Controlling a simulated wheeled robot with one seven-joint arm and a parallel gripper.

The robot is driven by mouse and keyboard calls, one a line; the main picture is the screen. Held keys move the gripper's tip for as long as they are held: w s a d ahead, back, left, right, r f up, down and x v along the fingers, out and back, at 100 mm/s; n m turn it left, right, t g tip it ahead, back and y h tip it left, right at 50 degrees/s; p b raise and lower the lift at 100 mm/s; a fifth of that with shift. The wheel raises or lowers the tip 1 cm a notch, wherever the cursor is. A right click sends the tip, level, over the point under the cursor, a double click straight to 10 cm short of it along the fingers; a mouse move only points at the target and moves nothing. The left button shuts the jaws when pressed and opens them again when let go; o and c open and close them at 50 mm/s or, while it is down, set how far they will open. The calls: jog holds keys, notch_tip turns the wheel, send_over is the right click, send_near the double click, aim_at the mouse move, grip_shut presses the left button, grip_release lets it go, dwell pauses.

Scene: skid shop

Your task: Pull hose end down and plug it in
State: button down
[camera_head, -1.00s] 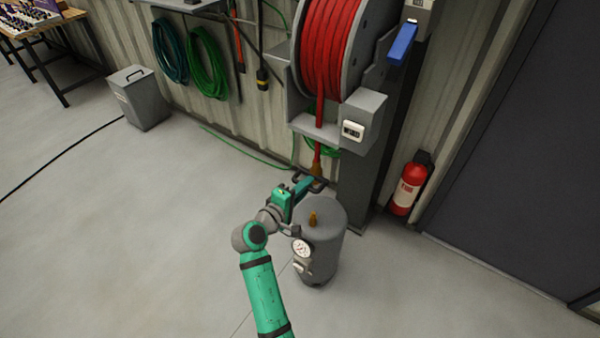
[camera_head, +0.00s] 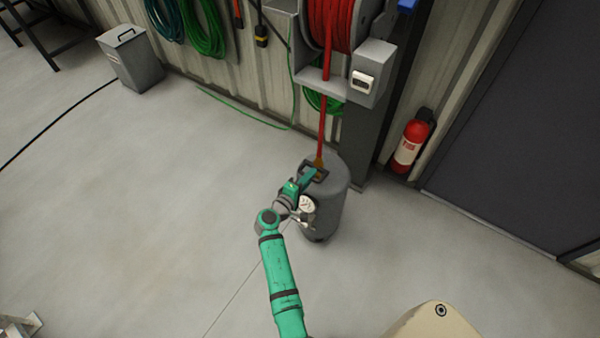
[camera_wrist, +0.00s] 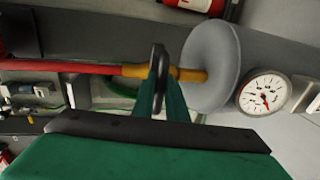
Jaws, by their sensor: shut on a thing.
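The red hose (camera_head: 324,125) runs straight down from the reel to my gripper (camera_head: 315,171). My gripper is shut on the brass hose end (camera_wrist: 135,70), just above the top of the grey tank (camera_head: 333,205). In the wrist view, the gripper (camera_wrist: 160,80) crosses the brass part, with the red hose (camera_wrist: 95,69) on the left. Brass (camera_wrist: 191,75) also shows on the other side of the fingers, reaching the tank's round top (camera_wrist: 211,62). The fingers hide the place between, so I cannot tell whether hose end and tank fitting are joined.
The hose reel (camera_head: 344,25) hangs on the wall above, with a grey box (camera_head: 369,75) at its side. A pressure gauge (camera_wrist: 264,92) sits on the tank. A fire extinguisher (camera_head: 411,143) stands right, a grey bin (camera_head: 133,60) far left.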

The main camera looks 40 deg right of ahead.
jog(key=shift+s+f, duration=0.15)
jog(key=shift+f, duration=0.2)
jog(key=c, duration=1.8)
grip_release()
jog(key=shift+o, duration=0.2)
jog(key=shift+r, duration=0.15)
jog(key=v, duration=1)
jog(key=shift+a, duration=0.35)
jog(key=shift+r, duration=0.1)
